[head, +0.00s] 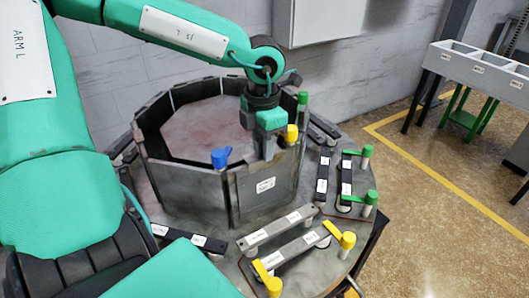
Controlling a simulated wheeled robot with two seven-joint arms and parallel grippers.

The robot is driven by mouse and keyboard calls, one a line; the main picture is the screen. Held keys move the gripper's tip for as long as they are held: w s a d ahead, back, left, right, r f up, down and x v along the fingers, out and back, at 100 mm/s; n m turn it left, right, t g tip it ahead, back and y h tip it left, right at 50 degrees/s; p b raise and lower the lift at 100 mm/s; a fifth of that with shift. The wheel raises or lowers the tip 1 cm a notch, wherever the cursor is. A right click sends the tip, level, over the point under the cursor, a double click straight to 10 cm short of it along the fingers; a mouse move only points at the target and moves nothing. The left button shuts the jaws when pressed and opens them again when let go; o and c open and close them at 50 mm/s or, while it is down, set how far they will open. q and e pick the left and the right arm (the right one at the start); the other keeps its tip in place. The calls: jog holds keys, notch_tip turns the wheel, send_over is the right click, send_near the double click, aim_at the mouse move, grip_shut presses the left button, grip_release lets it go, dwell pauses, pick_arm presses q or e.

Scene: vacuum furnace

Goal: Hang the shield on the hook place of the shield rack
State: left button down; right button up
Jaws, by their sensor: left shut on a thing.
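A ring of upright dark grey shield panels (180,190) stands on a round metal table. The front right panel is a grey shield (252,202) with a white label. My left gripper (267,150) reaches down over that shield's top edge and is shut on it. The shield is upright and looks level with its neighbours; I cannot tell whether it is lifted. The gripper covers part of its upper edge. My right gripper is not in view. I cannot make out a shield rack with a hook place.
Blue (221,157), yellow (291,133) and green (302,98) knobs stand at the ring. Labelled bars with yellow (347,240) and green (371,197) ends lie on the table's front and right. A grey compartment bench (478,70) stands right; floor between is clear.

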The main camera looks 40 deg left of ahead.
pick_arm(q)
jog(key=shift+d+r+p, duration=0.15)
jog(key=shift+r+p, duration=0.25)
jog(key=shift+r, duration=1.15)
jog(key=s+d+r+b, duration=0.2)
jog(key=d, duration=0.4)
jog(key=shift+d, duration=0.35)
